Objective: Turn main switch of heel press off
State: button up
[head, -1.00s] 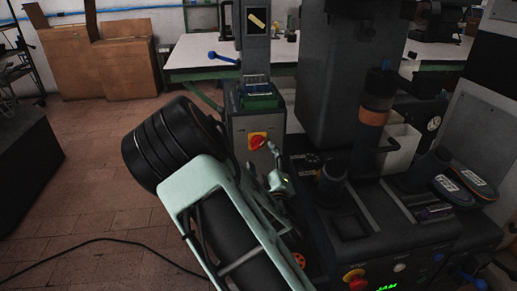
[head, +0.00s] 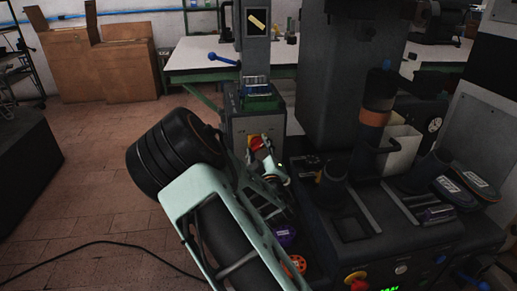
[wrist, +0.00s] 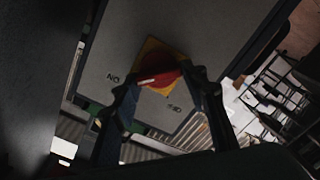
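The main switch is a red rotary knob (wrist: 158,73) on a yellow plate (wrist: 152,50), on a grey panel of the heel press. It also shows in the head view (head: 254,141), partly covered by my gripper (head: 262,152). In the wrist view, the two dark fingers of my gripper (wrist: 163,82) stand apart, one on each side of the knob. Whether they touch it is unclear. Upside-down lettering (wrist: 113,77) reads ON left of the plate; a second label (wrist: 174,108) lies to its lower right, too small to read surely.
A dark machine with a red button (head: 356,281) and a boot-like form (head: 332,180) stands right of my arm. A white-topped table (head: 200,56) and cardboard boxes (head: 85,60) are behind. A black cable (head: 110,243) crosses open tiled floor at left.

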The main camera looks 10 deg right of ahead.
jog(key=c, duration=0.5)
jog(key=shift+n, duration=0.3)
jog(key=n, duration=0.3)
jog(key=shift+f+b, duration=0.1)
jog(key=shift+b, duration=0.2)
jog(key=n, duration=0.5)
jog(key=shift+a, duration=0.1)
jog(key=n, duration=0.4)
jog(key=shift+f+n, duration=0.15)
jog(key=shift+n, duration=0.15)
jog(key=n, duration=0.4)
jog(key=shift+f+n, duration=0.1)
jog(key=shift+n, duration=0.2)
